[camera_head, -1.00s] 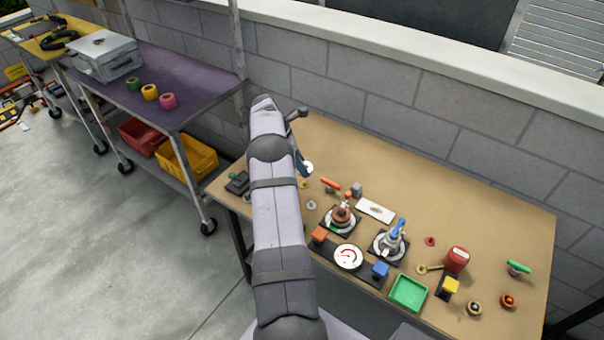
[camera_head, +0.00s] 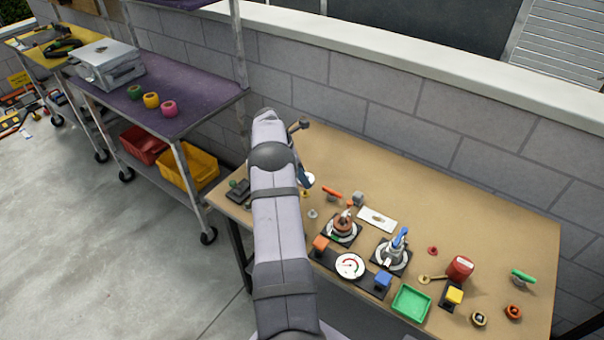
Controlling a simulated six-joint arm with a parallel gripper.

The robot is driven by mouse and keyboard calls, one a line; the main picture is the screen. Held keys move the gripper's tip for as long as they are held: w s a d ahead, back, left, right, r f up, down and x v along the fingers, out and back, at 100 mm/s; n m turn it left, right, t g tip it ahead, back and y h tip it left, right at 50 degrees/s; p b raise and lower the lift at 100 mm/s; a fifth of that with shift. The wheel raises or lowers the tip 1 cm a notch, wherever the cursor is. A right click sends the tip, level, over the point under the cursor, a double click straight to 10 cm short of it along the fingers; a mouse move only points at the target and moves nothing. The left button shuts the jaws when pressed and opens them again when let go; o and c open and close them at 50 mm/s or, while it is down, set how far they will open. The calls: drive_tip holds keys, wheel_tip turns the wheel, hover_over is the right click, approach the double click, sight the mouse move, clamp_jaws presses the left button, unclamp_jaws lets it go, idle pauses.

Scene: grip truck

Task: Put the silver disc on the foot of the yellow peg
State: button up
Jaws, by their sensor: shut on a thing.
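My gripper (camera_head: 304,174) is at the back left of the tan workbench, mostly hidden behind my own arm. A pale, shiny round piece, which looks like the silver disc (camera_head: 308,181), shows at its tip, and the gripper is shut on it. A small yellow piece (camera_head: 305,194), possibly the yellow peg, shows just below the disc in the picture, beside my arm. It is too small and too covered to tell its foot. I cannot tell whether the disc touches it.
An orange-handled piece (camera_head: 332,193), a grey knob (camera_head: 313,214) and a brown valve (camera_head: 342,226) stand close on the right. A white plate (camera_head: 377,219), blue-handled valve (camera_head: 393,249), gauge (camera_head: 349,266) and green tray (camera_head: 411,303) lie further right. The bench's back right is clear.

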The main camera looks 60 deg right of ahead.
drive_tip(key=shift+f+b, duration=0.8)
drive_tip(key=shift+f, duration=0.75)
drive_tip(key=shift+f, duration=0.3)
idle(0.3)
drive_tip(key=shift+f+b, duration=0.3)
drive_tip(key=shift+f+b, duration=0.65)
drive_tip(key=shift+f, duration=0.3)
idle(1.9)
drive_tip(key=o, duration=1.2)
drive_tip(key=shift+o, duration=0.6)
drive_tip(key=shift+o, duration=0.9)
drive_tip(key=shift+r, duration=0.1)
